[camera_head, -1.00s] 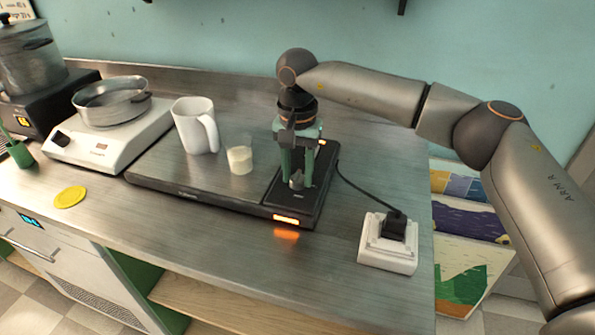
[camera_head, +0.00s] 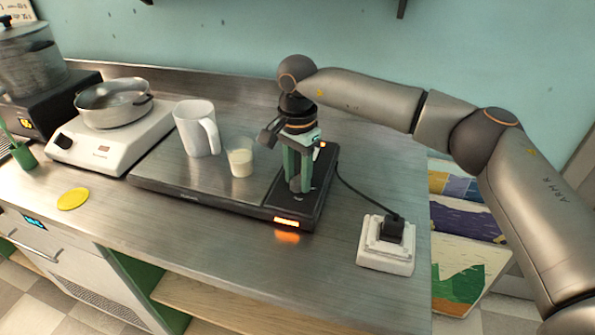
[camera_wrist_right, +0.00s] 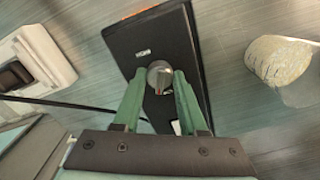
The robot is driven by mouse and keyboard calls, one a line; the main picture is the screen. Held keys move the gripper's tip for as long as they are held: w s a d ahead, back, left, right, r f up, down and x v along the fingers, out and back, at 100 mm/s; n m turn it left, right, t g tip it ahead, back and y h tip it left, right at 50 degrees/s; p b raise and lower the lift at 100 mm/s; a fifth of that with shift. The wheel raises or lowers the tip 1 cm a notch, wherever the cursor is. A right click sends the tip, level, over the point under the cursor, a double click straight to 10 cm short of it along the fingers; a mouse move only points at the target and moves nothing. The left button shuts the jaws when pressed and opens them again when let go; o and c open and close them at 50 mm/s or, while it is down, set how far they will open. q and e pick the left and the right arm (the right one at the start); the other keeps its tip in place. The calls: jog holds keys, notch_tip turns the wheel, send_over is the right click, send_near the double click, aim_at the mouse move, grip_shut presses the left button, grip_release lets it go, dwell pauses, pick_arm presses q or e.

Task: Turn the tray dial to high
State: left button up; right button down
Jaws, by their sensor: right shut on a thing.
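The warming tray (camera_head: 170,178) is a flat dark slab with a steel top, and its black control panel (camera_head: 283,208) is at the right end. The grey dial (camera_wrist_right: 159,75) sits on that panel, seen from above in the right wrist view with a dark mark on its face. My right gripper (camera_head: 297,188) points straight down over the panel, its green fingers shut on the dial. In the wrist view the fingertips (camera_wrist_right: 161,82) are on both sides of the dial. An orange light (camera_head: 287,222) glows on the panel's front edge. My left gripper is out of view.
A white mug (camera_head: 195,128) and a small glass with pale contents (camera_head: 240,160) stand on the tray. A hot plate with a pan (camera_head: 113,102) is to the left. A white socket block (camera_head: 386,246) with a black plug and cord stands at the right. A yellow disc (camera_head: 73,199) lies in front.

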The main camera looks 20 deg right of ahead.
jog(key=shift+m, duration=1)
jog(key=m+p, duration=0.1)
jog(key=m, duration=0.1)
jog(key=shift+m, duration=0.3)
jog(key=m, duration=0.3)
jog(key=shift+m, duration=0.4)
jog(key=m+p, duration=0.1)
jog(key=m, duration=0.8)
jog(key=shift+p, duration=0.3)
jog(key=m, duration=0.3)
jog(key=shift+m, duration=0.3)
jog(key=m+p, duration=0.1)
jog(key=m, duration=0.3)
jog(key=shift+m, duration=0.3)
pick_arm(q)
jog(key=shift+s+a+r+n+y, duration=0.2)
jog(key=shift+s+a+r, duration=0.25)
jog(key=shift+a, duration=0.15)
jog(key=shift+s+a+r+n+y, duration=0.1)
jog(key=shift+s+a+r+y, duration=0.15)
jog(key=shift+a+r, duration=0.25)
pick_arm(e)
jog(key=shift+m, duration=0.6)
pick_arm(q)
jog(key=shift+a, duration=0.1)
